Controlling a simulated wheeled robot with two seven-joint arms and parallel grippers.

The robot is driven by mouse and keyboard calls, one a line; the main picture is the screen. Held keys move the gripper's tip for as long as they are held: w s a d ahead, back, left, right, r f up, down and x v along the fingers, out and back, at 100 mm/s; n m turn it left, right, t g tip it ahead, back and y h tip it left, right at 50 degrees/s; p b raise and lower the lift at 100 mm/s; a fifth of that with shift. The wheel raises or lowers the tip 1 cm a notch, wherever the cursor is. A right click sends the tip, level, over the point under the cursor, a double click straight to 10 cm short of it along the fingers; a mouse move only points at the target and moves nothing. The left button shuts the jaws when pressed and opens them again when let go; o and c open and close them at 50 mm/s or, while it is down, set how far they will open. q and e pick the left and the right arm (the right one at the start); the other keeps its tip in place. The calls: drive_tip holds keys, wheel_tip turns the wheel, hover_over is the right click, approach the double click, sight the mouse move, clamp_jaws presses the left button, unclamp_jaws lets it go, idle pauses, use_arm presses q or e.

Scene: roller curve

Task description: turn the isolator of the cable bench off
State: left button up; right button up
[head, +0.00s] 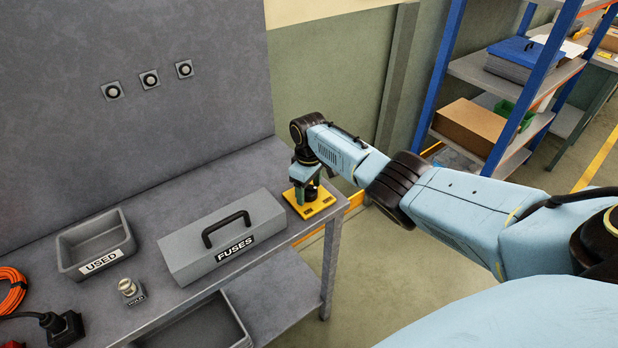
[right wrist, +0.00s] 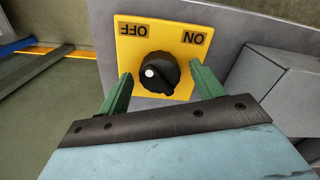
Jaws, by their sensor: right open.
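The isolator is a yellow plate (head: 325,203) at the right end of the grey bench (head: 185,292), with a black rotary knob. In the right wrist view the plate (right wrist: 126,48) carries the words OFF and ON, upside down, OFF on the left and ON on the right. The knob (right wrist: 168,78) has a white dot at its left side. My right gripper (head: 306,187) is above the plate, pointing down. In the right wrist view its green fingers (right wrist: 161,73) are open, one on each side of the knob; contact cannot be told. My left gripper is out of view.
A grey FUSES box (head: 190,248) with a black handle stands left of the isolator. Further left are a USED tray (head: 97,238), a small metal part (head: 128,288) and an orange cable (head: 12,290). A grey panel rises behind; a shelf rack (head: 490,75) stands at the right.

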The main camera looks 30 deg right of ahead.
sight(309, 187)
wheel_tip(309, 187, up, 13)
drive_tip(key=p, duration=0.1)
idle(0.3)
idle(0.4)
